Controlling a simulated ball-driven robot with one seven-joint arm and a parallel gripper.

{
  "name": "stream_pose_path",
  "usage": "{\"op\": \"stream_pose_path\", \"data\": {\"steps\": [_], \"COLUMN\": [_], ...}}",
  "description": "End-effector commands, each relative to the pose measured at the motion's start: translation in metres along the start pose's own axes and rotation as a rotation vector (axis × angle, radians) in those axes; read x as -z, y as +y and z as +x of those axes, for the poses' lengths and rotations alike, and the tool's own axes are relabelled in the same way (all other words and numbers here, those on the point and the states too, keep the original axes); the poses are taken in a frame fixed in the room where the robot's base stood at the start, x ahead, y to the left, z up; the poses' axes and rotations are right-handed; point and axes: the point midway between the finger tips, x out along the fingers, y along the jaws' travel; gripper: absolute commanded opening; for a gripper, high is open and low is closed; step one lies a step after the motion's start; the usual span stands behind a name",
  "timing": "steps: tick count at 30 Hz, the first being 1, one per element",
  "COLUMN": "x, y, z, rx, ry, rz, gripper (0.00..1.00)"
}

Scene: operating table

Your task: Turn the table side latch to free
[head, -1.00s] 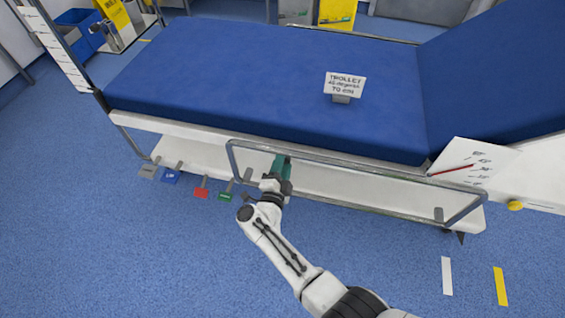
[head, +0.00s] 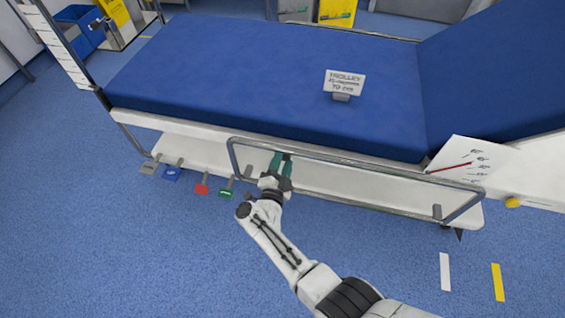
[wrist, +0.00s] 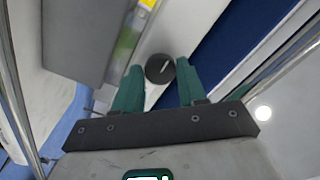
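The latch shows in the wrist view as a dark round knob (wrist: 160,69) with a pale line slanting across its face. My gripper (wrist: 158,72) has its two green fingers apart, one on each side of the knob in that view. I cannot tell whether the fingertips reach around the knob or stop just short of it, and no contact is clear. In the head view my gripper (head: 282,158) is at the table's near long side, behind the side rail's upper bar. The knob is mostly hidden there by the fingers and rail.
The grey side rail (head: 340,161) runs along the near side of the operating table (head: 240,70). Several pedals, including a red one (head: 202,189) and a green one (head: 226,194), are low at left. An angle scale (head: 475,165) is at right.

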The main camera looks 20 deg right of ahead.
Motion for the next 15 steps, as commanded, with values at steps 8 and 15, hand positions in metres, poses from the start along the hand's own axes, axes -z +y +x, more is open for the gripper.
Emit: {"op": "stream_pose_path", "data": {"steps": [8, 15], "x": [0.0003, 0.0008], "y": [0.0003, -0.0003], "z": [0.0000, -0.0016], "rx": [0.000, 0.000], "ry": [0.001, 0.002], "rz": [0.001, 0.001], "gripper": [0.65, 0.65]}}
